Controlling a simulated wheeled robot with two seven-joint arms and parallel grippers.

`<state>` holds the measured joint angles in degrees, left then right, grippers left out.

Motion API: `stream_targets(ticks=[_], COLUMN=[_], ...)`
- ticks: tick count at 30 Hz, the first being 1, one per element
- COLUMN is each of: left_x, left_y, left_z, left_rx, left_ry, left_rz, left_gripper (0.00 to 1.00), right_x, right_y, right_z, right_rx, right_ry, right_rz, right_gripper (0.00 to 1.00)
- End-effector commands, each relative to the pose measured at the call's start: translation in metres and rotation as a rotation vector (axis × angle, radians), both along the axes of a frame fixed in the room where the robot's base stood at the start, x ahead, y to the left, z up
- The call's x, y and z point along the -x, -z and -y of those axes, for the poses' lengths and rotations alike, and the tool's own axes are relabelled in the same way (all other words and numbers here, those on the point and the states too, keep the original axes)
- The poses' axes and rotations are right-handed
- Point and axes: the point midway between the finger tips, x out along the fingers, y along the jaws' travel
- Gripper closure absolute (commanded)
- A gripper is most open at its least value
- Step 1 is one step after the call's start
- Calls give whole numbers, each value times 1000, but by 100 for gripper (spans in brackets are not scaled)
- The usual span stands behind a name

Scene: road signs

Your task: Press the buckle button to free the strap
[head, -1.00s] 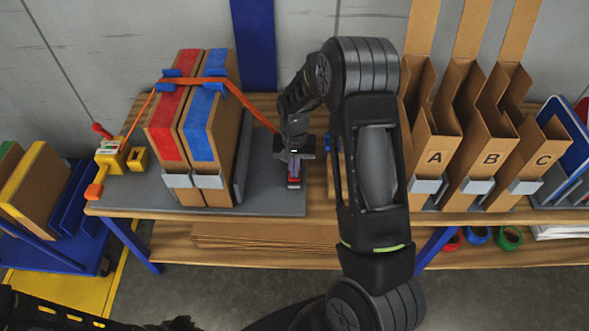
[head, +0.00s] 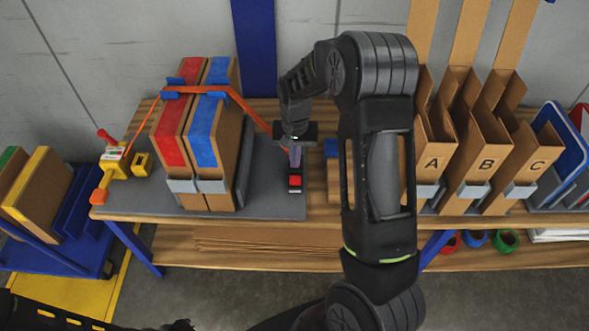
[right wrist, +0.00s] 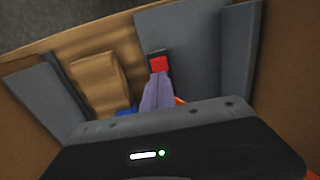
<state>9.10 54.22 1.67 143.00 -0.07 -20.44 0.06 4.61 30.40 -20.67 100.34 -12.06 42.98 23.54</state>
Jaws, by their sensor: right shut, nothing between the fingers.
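The buckle (head: 295,188) is a small dark block with a red button (head: 295,180) on the grey mat, right of the strapped boxes. The red button also shows in the right wrist view (right wrist: 159,64), just beyond my fingertips. My right gripper (head: 295,160) is shut and empty, pointing down, with its fingertips close to the button. I cannot tell whether they touch it. The orange strap (head: 245,105) runs over two cardboard boxes (head: 212,165) and down toward the buckle. Its end there is hidden behind my gripper. My left gripper is out of view.
A yellow ratchet tool (head: 115,162) with a red handle stands left of the boxes. Cardboard bins A, B and C (head: 480,160) stand on the right of the wooden table. A blue cart (head: 55,230) with panels is at the left.

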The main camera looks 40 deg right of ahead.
Motion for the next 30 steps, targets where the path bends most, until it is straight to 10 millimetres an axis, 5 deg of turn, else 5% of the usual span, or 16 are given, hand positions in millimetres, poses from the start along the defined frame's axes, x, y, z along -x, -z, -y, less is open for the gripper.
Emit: stream_targets(ticks=[10, 30], left_x=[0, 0], left_y=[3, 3], left_z=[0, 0], left_rx=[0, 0], left_ry=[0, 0], left_rz=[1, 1], left_gripper=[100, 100], right_x=[-1, -1], right_y=[-59, -64], right_z=[0, 0], right_rx=[1, 1], right_ry=[0, -1], right_rz=[4, 3], right_gripper=[100, 100])
